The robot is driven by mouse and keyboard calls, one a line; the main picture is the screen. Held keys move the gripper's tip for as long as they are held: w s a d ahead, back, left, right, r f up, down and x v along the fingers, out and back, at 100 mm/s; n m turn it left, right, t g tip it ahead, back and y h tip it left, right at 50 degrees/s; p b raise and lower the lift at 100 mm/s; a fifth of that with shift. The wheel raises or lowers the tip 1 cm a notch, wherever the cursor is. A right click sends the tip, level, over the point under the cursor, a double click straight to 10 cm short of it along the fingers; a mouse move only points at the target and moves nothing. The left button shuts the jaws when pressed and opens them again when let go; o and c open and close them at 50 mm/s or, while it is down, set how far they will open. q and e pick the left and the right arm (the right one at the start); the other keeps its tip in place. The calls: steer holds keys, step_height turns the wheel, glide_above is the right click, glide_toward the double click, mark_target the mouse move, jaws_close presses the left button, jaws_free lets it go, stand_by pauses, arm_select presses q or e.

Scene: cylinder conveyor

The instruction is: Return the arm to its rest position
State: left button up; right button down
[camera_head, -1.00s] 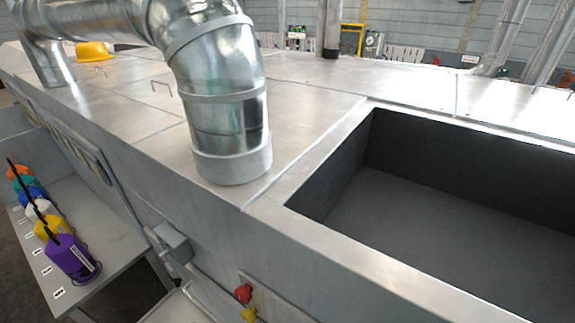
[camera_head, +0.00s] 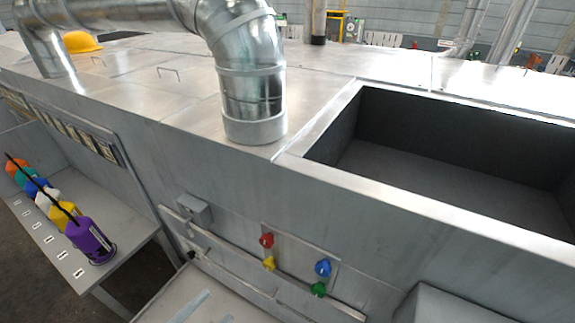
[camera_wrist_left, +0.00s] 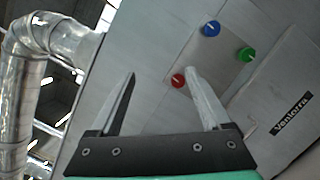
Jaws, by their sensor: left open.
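My left gripper (camera_wrist_left: 160,73) shows in the left wrist view, open and with nothing between its fingers. It faces a grey panel with a red knob (camera_wrist_left: 178,80), a blue knob (camera_wrist_left: 210,29) and a green knob (camera_wrist_left: 245,54). The right finger reaches up beside the red knob; I cannot tell whether it touches anything. No yellow knob shows there. In the head view I make out neither gripper. The red knob (camera_head: 267,240), a yellow knob (camera_head: 269,264), the blue knob (camera_head: 323,267) and the green knob (camera_head: 318,289) sit on the machine's front face.
A large metal pipe (camera_head: 250,90) stands on the machine top beside an open dark basin (camera_head: 440,150). A side table (camera_head: 120,235) at left holds a row of coloured containers, with a purple one (camera_head: 90,240) nearest. A yellow hard hat (camera_head: 82,42) lies at the back left.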

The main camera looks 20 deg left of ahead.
arm_select(q)
steer(key=w+d+r+m+h+p, duration=0.2)
steer(key=w+d+r+m+h, duration=0.3)
steer(key=r, duration=0.7)
steer(key=w+d+r+m+p, duration=0.1)
steer(key=d+r+m, duration=0.3)
steer(key=r+m, duration=0.65)
steer(key=w+d+r+m+h+p, duration=0.2)
steer(key=w+d+r+m+h, duration=0.15)
steer(key=r, duration=1.15)
steer(key=s+r+m+t+y, duration=0.25)
steer(key=r+m+t, duration=0.2)
steer(key=r, duration=0.75)
steer(key=s+a+r+t+y, duration=0.2)
steer(key=a+t+y, duration=0.2)
steer(key=y, duration=0.5)
steer(key=shift+a+r+n, duration=0.25)
steer(key=shift+a+n, duration=0.1)
steer(key=shift+a, duration=0.9)
